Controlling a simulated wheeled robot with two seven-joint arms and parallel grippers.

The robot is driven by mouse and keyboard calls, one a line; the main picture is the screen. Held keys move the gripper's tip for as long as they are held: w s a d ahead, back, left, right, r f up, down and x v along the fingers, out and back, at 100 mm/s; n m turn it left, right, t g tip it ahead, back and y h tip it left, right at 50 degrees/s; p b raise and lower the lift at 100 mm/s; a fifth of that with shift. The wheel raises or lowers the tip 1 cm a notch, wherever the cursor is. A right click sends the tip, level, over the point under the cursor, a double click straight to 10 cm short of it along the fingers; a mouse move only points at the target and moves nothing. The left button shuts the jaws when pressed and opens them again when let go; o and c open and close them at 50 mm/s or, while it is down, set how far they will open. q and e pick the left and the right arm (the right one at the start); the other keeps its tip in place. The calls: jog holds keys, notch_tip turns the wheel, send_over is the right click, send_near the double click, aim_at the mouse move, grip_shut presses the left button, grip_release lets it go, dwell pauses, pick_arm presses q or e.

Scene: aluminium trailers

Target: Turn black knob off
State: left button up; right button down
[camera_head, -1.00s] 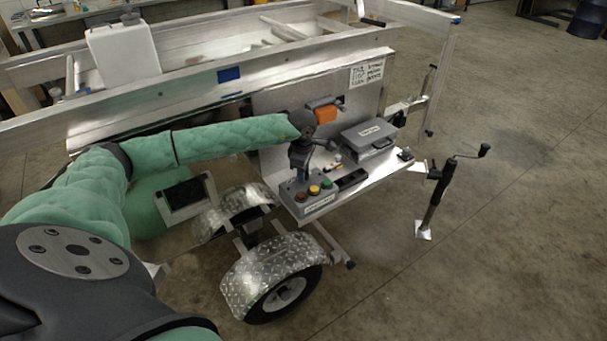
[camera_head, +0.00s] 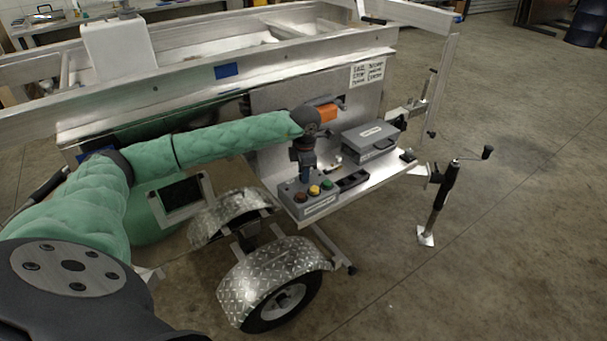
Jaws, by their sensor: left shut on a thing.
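A grey control box (camera_head: 318,206) with a red, a yellow and a green button on its front stands on the left end of the trailer's metal shelf (camera_head: 375,184). My left arm reaches in from the left, and its gripper (camera_head: 304,176) points down at the back of the box's top. The left gripper is shut at the black knob, which is hidden behind the fingers. Which way the knob points cannot be seen. My right gripper is not in view.
A grey case (camera_head: 371,143) and a black open tray (camera_head: 352,180) are on the shelf right of the box. An orange item (camera_head: 323,113) is behind the gripper. A wheel fender (camera_head: 270,268) is below. Open floor lies to the right.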

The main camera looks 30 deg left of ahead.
pick_arm(q)
jog(key=shift+r, duration=0.1)
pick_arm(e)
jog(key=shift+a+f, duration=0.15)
pick_arm(q)
jog(key=o, duration=1)
jog(key=shift+c, duration=0.2)
jog(key=r, duration=0.3)
jog(key=r+b, duration=0.1)
jog(key=r, duration=0.2)
jog(key=shift+s+d+r, duration=0.1)
jog(key=shift+d+r, duration=0.1)
jog(key=shift+r, duration=0.65)
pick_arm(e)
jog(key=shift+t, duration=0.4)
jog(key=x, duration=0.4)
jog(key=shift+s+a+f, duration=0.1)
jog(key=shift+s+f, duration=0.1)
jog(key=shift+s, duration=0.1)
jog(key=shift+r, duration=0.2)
